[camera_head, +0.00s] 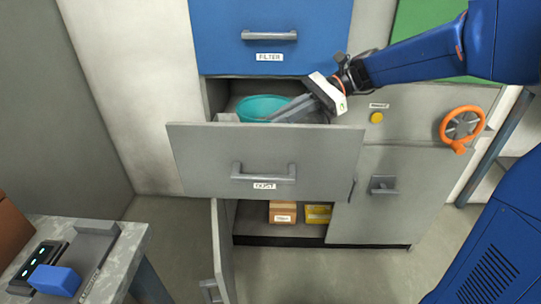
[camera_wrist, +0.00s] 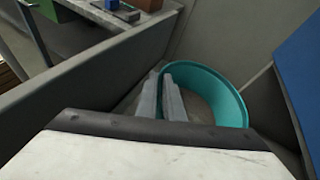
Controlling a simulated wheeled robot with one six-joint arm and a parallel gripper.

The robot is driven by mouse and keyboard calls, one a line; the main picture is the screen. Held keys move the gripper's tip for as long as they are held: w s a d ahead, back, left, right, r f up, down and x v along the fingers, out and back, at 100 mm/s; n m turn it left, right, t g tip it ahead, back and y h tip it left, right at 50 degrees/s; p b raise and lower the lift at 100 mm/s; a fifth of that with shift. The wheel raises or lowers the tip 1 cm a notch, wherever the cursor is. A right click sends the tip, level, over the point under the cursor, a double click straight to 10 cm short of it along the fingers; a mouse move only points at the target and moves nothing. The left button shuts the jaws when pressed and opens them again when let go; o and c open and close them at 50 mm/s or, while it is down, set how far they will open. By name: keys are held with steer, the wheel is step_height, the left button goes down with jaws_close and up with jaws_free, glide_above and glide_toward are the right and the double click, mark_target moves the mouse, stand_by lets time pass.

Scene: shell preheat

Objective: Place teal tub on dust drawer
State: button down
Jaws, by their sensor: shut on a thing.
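The teal tub (camera_head: 262,103) is inside the pulled-out dust drawer (camera_head: 210,165), behind its grey front panel. In the wrist view the round tub (camera_wrist: 228,98) is low inside the drawer, close to the drawer wall (camera_wrist: 75,85). My gripper (camera_head: 283,114) reaches down into the drawer from the right. In the wrist view its two grey fingers (camera_wrist: 172,98) are close together at the tub's near rim, shut on it. The front panel hides the tub's lower part in the head view. I cannot tell whether the tub's base touches the drawer floor.
The blue filter drawer (camera_head: 230,52) above is shut. Below, a cupboard door (camera_head: 222,255) stands open beside a brown box (camera_head: 282,212) and a yellow box (camera_head: 317,214). An orange handwheel (camera_head: 462,125) is at right. A table with a blue block (camera_head: 55,280) is at lower left.

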step_height(320, 180, down, 10)
steer(key=shift+r, duration=0.15)
steer(key=c, duration=1.8)
jaws_free()
steer(key=shift+c, duration=0.2)
steer(key=v, duration=1.2)
steer(key=shift+d, duration=0.1)
